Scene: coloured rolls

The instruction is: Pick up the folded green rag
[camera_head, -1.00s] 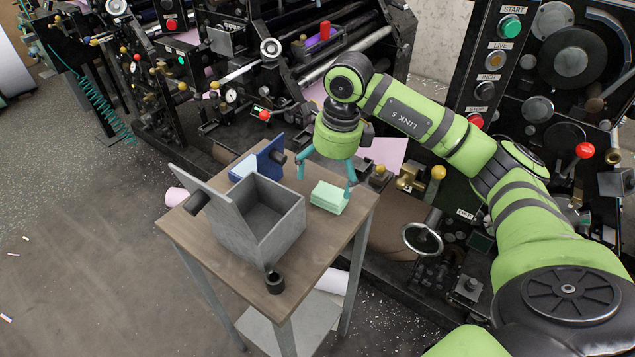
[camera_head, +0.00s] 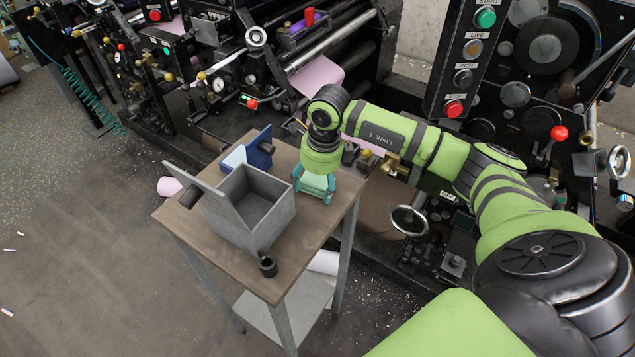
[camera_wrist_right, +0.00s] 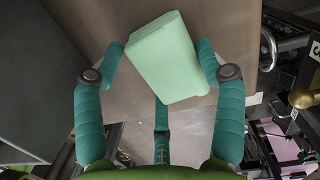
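The folded green rag (camera_head: 315,183) lies on the wooden table top (camera_head: 262,283) near its right edge, partly hidden by my right gripper (camera_head: 314,190). In the right wrist view the rag (camera_wrist_right: 160,57) is a pale mint, layered block, turned slightly. The teal fingers of my right gripper (camera_wrist_right: 160,58) stand open around it, one on each side and a third below it in the picture. The side fingertips are close to the rag's edges; I cannot tell whether they touch. My left gripper is not in view.
A grey open box (camera_head: 263,217) stands left of the rag, with a blue object (camera_head: 259,147) behind it. Black printing machinery (camera_head: 225,90) stands behind the table.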

